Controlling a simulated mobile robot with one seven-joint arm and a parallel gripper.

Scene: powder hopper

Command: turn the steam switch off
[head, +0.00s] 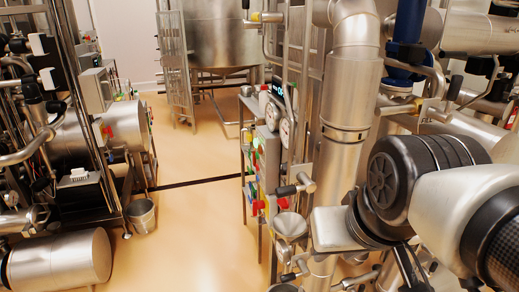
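I cannot tell which part is the steam switch; no label is legible. A narrow control panel (268,150) stands right of centre, seen at a steep angle. It carries two round gauges (286,132), a lit digital display (277,90) and small red, yellow and green controls (257,206) on its left side and lower part. Their positions are too small to read. My arm (420,190) reaches in from the lower right, in front of the pipes. Dark narrow parts below its black joint may belong to my gripper, but its fingertips cannot be made out.
A thick vertical steel pipe (345,130) stands between the panel and my arm. A metal funnel (290,226) sits below the panel. On the left are machinery, a bucket (141,215) and a steel cylinder (60,260). The tan floor (195,235) between is clear. A large tank (222,40) stands behind.

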